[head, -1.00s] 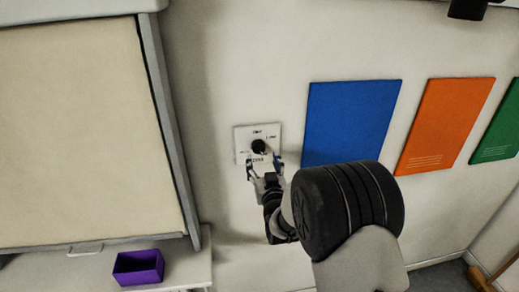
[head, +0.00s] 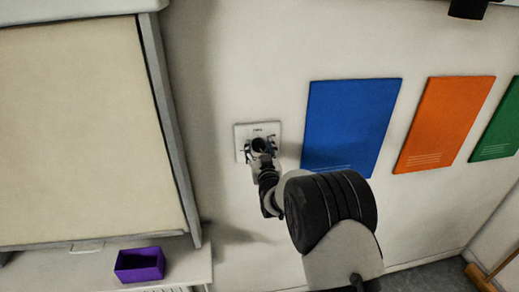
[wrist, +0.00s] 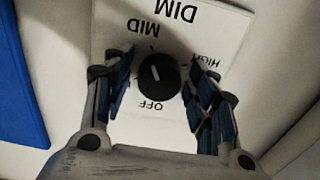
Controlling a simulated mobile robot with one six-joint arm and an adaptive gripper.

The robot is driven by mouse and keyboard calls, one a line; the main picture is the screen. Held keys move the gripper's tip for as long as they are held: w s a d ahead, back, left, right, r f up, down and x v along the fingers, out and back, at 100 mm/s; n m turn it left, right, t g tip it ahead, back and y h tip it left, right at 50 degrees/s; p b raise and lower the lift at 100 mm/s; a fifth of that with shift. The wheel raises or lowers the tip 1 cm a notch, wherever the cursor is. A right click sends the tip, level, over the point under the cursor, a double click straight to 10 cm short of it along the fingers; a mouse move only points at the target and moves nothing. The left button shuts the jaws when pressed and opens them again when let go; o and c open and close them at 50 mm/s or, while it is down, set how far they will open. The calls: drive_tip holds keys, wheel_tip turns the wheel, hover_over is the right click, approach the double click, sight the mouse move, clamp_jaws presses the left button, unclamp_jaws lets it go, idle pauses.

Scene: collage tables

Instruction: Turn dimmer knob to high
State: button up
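The black round dimmer knob (wrist: 160,76) sits on a white wall plate (wrist: 215,30) and has a short white mark. The plate's print reads DIM, MID, HIGH and OFF, upside down in the wrist view; the label on the left is mostly covered by a finger. The white mark points up and slightly left there, roughly toward MID. My gripper (wrist: 161,72) is open, its blue-padded fingers on either side of the knob with gaps visible. In the head view my gripper (head: 259,150) covers part of the plate (head: 243,135), and the knob (head: 258,145) shows between the fingers.
A blue panel (head: 350,125) hangs right of the plate, then an orange panel (head: 445,122) and a green one (head: 505,130). A large framed cream board (head: 85,130) is at left. A purple box (head: 140,265) sits on a ledge below it.

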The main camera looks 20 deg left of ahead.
drive_tip(key=c, duration=0.8)
drive_tip(key=shift+m+b, duration=0.3)
drive_tip(key=shift+b, duration=0.3)
